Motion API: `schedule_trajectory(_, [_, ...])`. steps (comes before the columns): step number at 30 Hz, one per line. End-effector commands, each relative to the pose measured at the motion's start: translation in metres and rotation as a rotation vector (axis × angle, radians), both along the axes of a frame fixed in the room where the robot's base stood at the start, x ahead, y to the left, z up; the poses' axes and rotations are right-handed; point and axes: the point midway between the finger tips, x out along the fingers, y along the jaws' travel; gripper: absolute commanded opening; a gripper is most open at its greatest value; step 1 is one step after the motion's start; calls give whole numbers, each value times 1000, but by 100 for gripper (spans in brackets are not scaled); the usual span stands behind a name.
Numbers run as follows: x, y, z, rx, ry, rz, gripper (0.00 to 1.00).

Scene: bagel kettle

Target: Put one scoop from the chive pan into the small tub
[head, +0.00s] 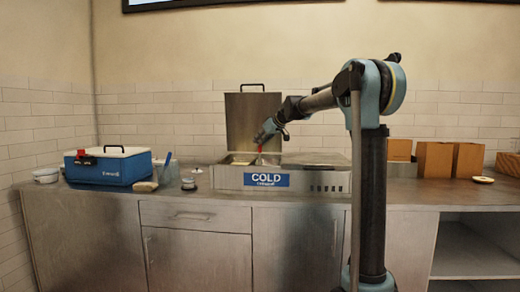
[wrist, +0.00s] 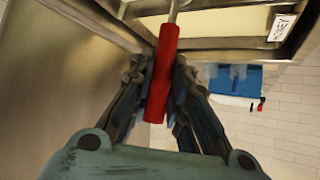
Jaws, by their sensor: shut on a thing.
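My gripper (head: 267,135) is over the open cold well (head: 226,176) and shut on a red handle (head: 260,148). In the wrist view the red handle (wrist: 162,75) lies between both fingers of my gripper (wrist: 160,68). A metal shank (wrist: 173,12) runs from it toward the pans; the scoop's far end is out of view. A pan with pale filling (head: 243,159) shows in the well, and a labelled pan rim (wrist: 283,27) shows in the wrist view. I cannot read which pan is chive. A small white tub (head: 46,175) stands at the far left of the counter.
The well's lid (head: 254,121) stands upright behind it. A blue cooler (head: 107,168), a clear container (head: 167,172) and a small round item (head: 188,183) stand left of the well. Brown boxes (head: 435,160) stand at right.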

Motion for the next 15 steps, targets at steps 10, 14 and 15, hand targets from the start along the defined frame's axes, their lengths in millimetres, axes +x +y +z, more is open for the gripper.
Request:
schedule_trajectory(10, [0, -6, 28, 0, 0, -1, 0])
schedule_trajectory(14, [0, -8, 38, 0, 0, -1, 0])
schedule_trajectory(15, [0, -8, 41, 0, 0, -1, 0])
